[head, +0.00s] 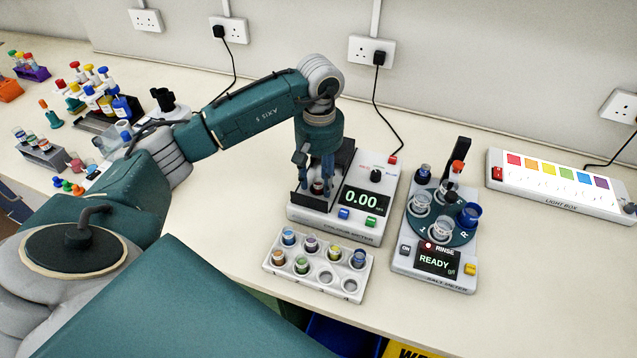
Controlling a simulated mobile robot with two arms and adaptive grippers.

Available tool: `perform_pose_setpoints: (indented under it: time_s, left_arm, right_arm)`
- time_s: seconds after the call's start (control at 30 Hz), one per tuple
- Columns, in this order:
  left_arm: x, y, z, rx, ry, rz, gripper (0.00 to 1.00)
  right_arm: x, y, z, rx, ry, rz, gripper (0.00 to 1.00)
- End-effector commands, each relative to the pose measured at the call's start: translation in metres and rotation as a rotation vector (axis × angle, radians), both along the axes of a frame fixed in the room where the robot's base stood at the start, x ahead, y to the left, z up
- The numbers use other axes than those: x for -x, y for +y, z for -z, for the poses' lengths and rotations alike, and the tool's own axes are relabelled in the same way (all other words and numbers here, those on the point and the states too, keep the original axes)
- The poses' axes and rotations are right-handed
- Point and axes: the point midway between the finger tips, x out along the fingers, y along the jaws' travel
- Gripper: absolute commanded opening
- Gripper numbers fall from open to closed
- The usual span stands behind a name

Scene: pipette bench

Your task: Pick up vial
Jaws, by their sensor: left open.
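My left gripper (317,181) points straight down over the colorimeter (372,225) in the middle of the head view. Its fingers are open and stand on either side of a small vial (318,187) with dark reddish contents at the sample well. The fingers partly hide this vial, and I cannot tell whether they touch it. The colorimeter's display (365,199) reads 0.00. A white vial rack (315,286) in front holds several vials, including a blue one (289,238), a purple one (311,245) and a green one (302,266). My right gripper is not in view.
To the right stands a salt meter (432,271) reading READY, with several cups on it. A light box (560,190) with coloured squares lies further right. Racks with coloured bottles (120,107) and a vial rack (42,156) stand at the left. Cables run to wall sockets.

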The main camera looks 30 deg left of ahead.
Motion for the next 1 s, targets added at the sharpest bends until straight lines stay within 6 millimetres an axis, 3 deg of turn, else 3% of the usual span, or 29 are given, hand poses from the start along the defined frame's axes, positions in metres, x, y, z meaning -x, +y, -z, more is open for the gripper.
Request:
perform_pose_setpoints:
  time_s: [0.3, 0.5, 0.53, 1.0]
  left_arm:
    - [0.0002, 0.0004, 0.0088, -0.001, 0.0, 0.0, 0.41]
    - [0.0002, 0.0003, 0.0086, -0.001, 0.0, 0.0, 0.03]
    - [0.0002, 0.0003, 0.0085, -0.001, 0.0, 0.0, 0.01]
    - [-0.0009, 0.0004, 0.003, -0.001, -0.003, 0.0, 0.01]
  right_arm:
    - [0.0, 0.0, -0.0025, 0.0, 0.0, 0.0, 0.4]
    - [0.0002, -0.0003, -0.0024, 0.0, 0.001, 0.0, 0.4]
    - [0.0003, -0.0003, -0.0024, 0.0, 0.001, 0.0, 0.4]
    - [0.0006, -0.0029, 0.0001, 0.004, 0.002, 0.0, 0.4]
